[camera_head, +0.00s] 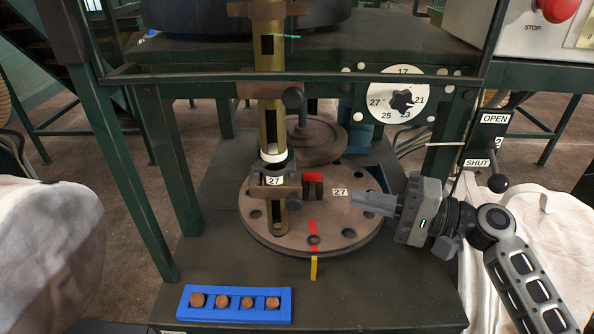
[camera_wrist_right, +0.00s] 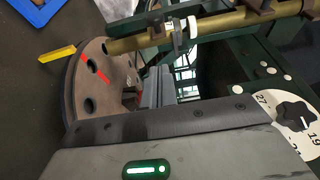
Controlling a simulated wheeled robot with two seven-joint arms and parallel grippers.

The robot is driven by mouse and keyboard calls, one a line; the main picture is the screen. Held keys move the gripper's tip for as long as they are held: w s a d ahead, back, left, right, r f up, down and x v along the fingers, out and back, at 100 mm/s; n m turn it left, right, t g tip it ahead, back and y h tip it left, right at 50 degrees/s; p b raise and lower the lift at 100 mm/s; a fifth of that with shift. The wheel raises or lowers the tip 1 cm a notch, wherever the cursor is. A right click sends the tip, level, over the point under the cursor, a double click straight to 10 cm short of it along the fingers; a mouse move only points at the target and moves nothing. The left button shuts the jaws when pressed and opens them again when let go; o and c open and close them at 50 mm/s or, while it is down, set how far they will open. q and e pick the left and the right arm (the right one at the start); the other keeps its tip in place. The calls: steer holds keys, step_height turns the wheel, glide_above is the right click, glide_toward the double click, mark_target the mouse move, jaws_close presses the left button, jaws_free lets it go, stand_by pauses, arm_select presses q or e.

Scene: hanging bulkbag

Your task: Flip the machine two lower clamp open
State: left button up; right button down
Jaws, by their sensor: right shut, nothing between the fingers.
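A brass tube (camera_head: 271,110) stands upright over a round brown turntable (camera_head: 262,232) with holes in it. A brown lower clamp (camera_head: 285,192) sits around the tube below a white ring, beside a "27" label. A dark block with a red top (camera_head: 313,184) stands just right of the clamp. My right gripper (camera_head: 356,202) is shut and empty over the turntable's right side, pointing left and apart from the clamp. Its fingers (camera_wrist_right: 158,88) also show in the right wrist view, with the tube (camera_wrist_right: 215,30) crossing beyond them. My left gripper is in neither view.
A blue tray (camera_head: 235,304) with several round brown pieces lies at the front. A numbered dial (camera_head: 401,97) and a lever (camera_head: 497,182) by OPEN and SHUT labels are at the right. Green frame posts (camera_head: 175,165) stand around. A white bag (camera_head: 45,235) is at the left.

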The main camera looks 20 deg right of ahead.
mark_target(276, 198)
steer(key=p+x, duration=0.2)
steer(key=x, duration=0.7)
steer(key=shift+a+p, duration=0.3)
steer(key=shift+a, duration=0.1)
